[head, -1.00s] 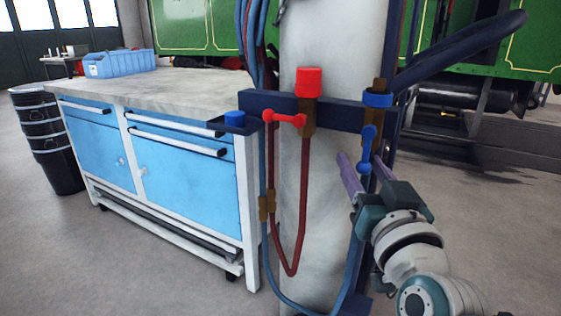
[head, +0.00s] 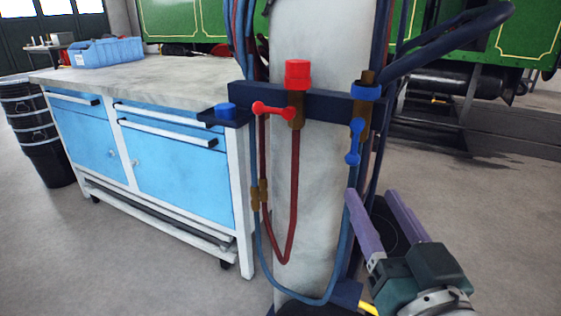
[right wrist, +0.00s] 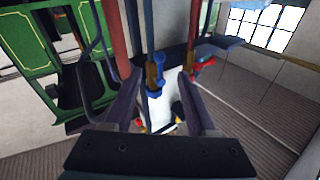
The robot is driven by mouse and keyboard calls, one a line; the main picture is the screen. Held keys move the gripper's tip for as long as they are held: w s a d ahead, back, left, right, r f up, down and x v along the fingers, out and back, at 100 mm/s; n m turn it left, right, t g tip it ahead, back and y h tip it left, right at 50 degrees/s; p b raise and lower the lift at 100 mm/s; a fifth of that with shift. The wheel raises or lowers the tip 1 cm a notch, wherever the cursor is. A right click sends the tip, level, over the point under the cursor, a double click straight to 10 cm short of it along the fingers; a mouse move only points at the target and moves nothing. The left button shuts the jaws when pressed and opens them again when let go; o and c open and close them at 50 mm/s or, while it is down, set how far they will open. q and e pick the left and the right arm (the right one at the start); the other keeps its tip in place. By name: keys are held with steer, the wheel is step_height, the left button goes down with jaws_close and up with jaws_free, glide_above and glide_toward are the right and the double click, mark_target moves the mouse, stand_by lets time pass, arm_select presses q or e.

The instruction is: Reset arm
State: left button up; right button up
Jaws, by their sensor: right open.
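My right gripper (head: 371,193) is in the lower right of the head view. Its two purple fingers are spread apart with nothing between them. It is below and to the right of the blue valve lever (head: 354,143), apart from it. The lever hangs down from a brass valve with a blue cap (head: 365,91) on the pillar's dark bracket. In the right wrist view the fingers (right wrist: 158,88) reach forward, and the blue lever (right wrist: 156,75) shows beyond them in the gap. My left gripper is not in view.
A red valve (head: 297,75) with a red lever (head: 271,109) sits on the same bracket (head: 330,102). Hoses hang along the pale pillar (head: 300,190). A blue-fronted workbench (head: 180,72) stands left, with a blue bin on top. A green tram is behind. Floor at the right is clear.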

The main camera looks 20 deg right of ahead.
stand_by(0.4)
steer(key=s+a+r+n+g+y+p, duration=0.3)
steer(key=a+r+n+g+y+p, duration=0.45)
steer(key=p, duration=0.65)
steer(key=s+d+r+g+h+p, duration=0.2)
steer(key=s+r+g+p, duration=0.5)
steer(key=s+r+p, duration=0.55)
step_height(320, 180, up, 35)
steer(key=s+p, duration=0.2)
steer(key=p, duration=3.2)
steer(key=shift+m, duration=0.35)
steer(key=shift+f+g, duration=0.1)
steer(key=shift+g, duration=0.15)
